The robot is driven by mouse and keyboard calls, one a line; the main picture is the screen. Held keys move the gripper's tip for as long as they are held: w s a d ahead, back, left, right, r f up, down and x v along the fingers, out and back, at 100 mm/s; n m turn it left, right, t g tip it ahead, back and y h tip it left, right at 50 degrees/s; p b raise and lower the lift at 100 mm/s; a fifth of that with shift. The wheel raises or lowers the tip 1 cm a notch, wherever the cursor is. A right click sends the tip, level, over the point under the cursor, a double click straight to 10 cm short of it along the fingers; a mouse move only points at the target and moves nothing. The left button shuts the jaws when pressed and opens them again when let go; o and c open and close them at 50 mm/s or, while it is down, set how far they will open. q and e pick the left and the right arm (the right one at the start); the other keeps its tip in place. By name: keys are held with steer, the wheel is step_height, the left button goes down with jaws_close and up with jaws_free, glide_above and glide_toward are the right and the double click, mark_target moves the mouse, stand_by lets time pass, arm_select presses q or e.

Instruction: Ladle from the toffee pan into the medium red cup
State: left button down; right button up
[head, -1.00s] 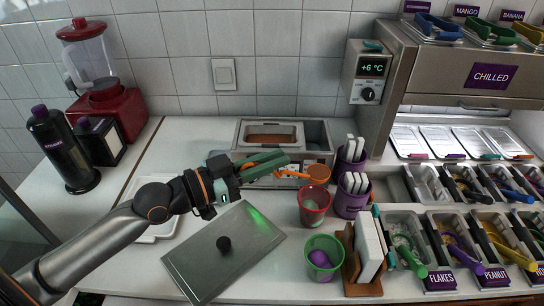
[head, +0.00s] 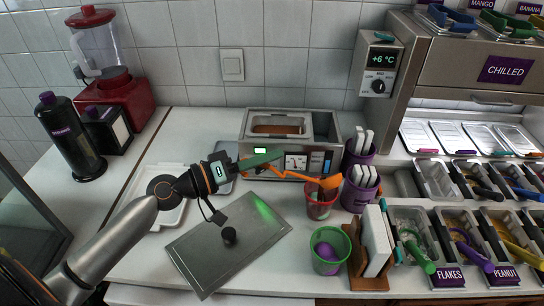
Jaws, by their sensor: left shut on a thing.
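The medium red cup (head: 319,211) stands upright on the counter in front of the warmer. My left gripper (head: 272,158) comes in from the left and is shut on the handle of an orange ladle (head: 300,174). The ladle's bowl (head: 331,183) is tipped over the cup's mouth, and brown toffee (head: 322,194) shows below it at the cup. I cannot tell how much is inside the cup. The toffee pan (head: 277,129) sits in the steel warmer (head: 326,137) behind, with brown toffee in it. My right gripper is not in view.
A steel lid (head: 210,258) with a black knob lies in front of my left arm. A green cup (head: 328,263) holding a purple thing stands in front of the red cup. Purple holders (head: 359,200) stand close on the right, and a wooden stand (head: 364,281) is nearer.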

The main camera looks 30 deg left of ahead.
arm_select(q)
steer(key=w+a+f+n+b, duration=0.1)
steer(key=w+a+f+n, duration=0.1)
steer(key=f+n, duration=0.4)
steer(key=shift+w+a+f+n+b, duration=0.25)
steer(key=shift+a+n, duration=0.35)
steer(key=shift+n, duration=1.2)
stand_by(0.6)
